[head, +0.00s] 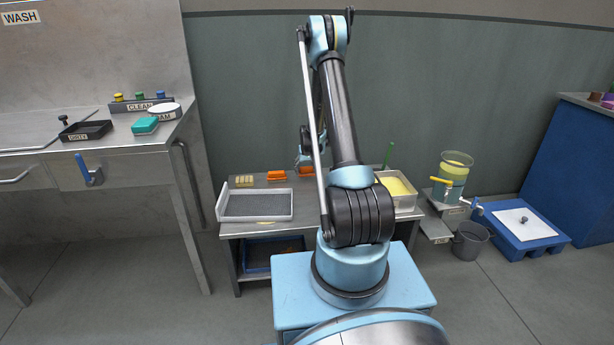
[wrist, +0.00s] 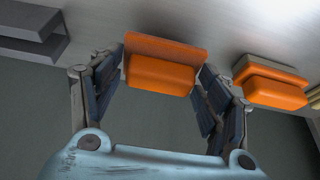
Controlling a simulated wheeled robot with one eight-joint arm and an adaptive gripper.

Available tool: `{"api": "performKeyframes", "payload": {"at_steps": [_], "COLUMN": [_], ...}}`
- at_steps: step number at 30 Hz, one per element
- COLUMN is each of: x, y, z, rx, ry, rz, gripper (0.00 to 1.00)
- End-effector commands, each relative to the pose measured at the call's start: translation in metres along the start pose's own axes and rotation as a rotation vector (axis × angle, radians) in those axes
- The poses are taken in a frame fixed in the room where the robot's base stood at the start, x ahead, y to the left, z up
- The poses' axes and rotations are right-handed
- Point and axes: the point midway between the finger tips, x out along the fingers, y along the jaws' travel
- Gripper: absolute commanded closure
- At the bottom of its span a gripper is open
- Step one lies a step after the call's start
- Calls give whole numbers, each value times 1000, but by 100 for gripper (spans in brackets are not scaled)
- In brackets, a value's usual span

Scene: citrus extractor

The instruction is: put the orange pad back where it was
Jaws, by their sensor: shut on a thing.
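My gripper (wrist: 163,78) is shut on an orange pad (wrist: 163,65), with one finger on each side of it. The pad has a wider slab joined to a narrower block. In the head view the held orange pad (head: 306,170) shows partly behind my arm, at the back of the low table (head: 330,213). I cannot tell whether it touches the table. A second orange pad (head: 277,175) sits on the table just left of it. It also shows in the wrist view (wrist: 272,88), to the right of my gripper and apart from it.
A yellow block set (head: 244,181) stands left of the second pad. A white-rimmed grey tray (head: 257,219) fills the table's front left. A tray with yellow contents (head: 411,199) and a green upright handle (head: 388,155) are on the right. A grey bracket (wrist: 32,35) shows in the wrist view.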

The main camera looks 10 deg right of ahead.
Motion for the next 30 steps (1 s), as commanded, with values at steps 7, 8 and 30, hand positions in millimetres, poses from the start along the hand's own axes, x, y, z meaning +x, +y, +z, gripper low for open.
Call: {"api": "performKeyframes", "payload": {"at_steps": [7,8,30], "x": [25,26,27], "y": [0,1,1], "z": [10,10,11], "rx": [1,1,1], "ry": [0,0,0], "rz": [0,0,0], "gripper": [66,66,10]}}
